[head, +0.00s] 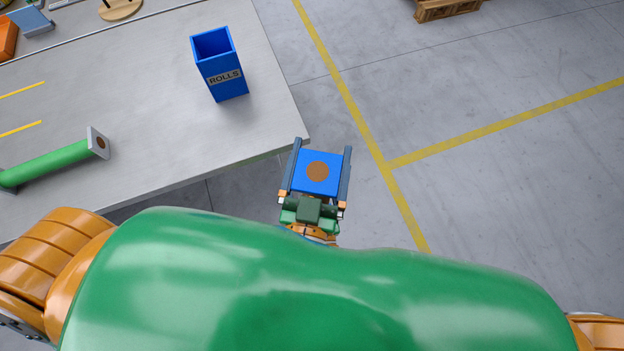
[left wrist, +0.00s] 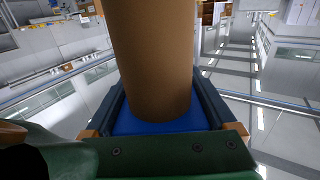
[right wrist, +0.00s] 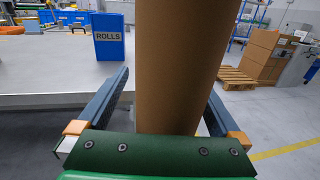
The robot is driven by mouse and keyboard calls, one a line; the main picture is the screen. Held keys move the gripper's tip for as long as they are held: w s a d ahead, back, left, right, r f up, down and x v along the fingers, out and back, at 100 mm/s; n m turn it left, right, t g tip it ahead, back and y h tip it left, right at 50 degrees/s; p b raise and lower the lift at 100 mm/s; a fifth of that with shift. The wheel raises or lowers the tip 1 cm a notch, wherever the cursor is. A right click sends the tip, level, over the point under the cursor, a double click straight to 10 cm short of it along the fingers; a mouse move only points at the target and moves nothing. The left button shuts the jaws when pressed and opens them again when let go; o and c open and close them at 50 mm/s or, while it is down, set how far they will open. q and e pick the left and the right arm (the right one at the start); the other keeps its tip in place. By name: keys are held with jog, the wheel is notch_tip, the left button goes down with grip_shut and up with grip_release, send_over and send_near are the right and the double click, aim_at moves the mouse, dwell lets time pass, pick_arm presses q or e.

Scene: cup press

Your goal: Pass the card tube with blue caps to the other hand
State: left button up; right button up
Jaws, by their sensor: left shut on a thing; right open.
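The card tube shows its blue cap (head: 304,184) with a brown round spot, facing up in the head view. My left gripper (head: 322,148) is shut on this capped end, with one finger along each side. In the left wrist view the brown card body (left wrist: 150,55) runs away from the blue cap (left wrist: 128,127) between the fingers. In the right wrist view the tube's body (right wrist: 180,65) stands upright between the spread fingers of my right gripper (right wrist: 168,85), which is open around it. The tube's other end is hidden. My right gripper cannot be made out in the head view.
A blue open-topped bin (head: 220,78) marked ROLLS stands on the grey table (head: 150,115). A green tube (head: 48,165) with a pale square end lies at the table's left. The tube is held just off the table's right edge, over open floor. A wooden pallet (head: 446,9) lies farther back.

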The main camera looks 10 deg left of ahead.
jog(key=c, duration=1.3)
pick_arm(q)
jog(key=o, duration=1.1)
jog(key=shift+c, duration=0.2)
pick_arm(e)
grip_shut()
pick_arm(q)
jog(key=shift+s, duration=0.1)
